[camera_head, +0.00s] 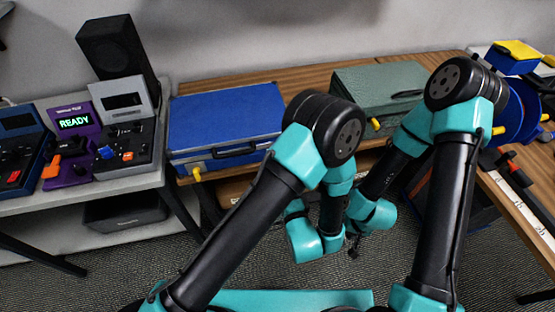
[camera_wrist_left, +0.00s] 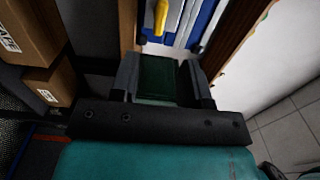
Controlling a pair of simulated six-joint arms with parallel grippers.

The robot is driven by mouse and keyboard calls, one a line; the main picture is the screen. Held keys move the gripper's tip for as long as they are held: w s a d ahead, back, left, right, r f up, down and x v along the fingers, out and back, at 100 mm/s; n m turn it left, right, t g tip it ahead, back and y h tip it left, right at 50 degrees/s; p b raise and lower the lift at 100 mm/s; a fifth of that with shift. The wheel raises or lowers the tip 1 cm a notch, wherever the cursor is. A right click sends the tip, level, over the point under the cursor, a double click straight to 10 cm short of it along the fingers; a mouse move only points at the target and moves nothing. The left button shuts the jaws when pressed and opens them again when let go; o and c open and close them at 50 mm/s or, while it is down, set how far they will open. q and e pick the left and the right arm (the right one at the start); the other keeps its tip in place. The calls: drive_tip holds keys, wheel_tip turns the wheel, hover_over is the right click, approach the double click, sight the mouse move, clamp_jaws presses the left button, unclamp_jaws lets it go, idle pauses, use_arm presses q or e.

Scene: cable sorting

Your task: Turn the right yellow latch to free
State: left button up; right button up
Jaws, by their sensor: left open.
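A blue case (camera_head: 225,118) lies on the wooden table, with a yellow latch (camera_head: 195,174) at its front left corner. The part of its front further right is hidden behind my left arm. A green case (camera_head: 385,88) stands to the right, with a yellow latch (camera_head: 375,124) low on its front. In the left wrist view a yellow latch (camera_wrist_left: 161,17) shows beside a blue and silver surface (camera_wrist_left: 202,18). My left gripper (camera_wrist_left: 160,72) is open, apart from that latch, with a dark green patch of unclear origin between its fingers. My right gripper's jaws cannot be made out.
Control boxes (camera_head: 75,135) and a black speaker (camera_head: 118,48) stand on the left table. Blue spools (camera_head: 520,108) and tools (camera_head: 512,165) lie on the right. Cardboard boxes (camera_wrist_left: 30,35) show at left in the left wrist view.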

use_arm(q)
drive_tip(key=x, duration=1.2)
drive_tip(key=shift+w, duration=0.1)
drive_tip(key=shift+c, duration=0.3)
clamp_jaws()
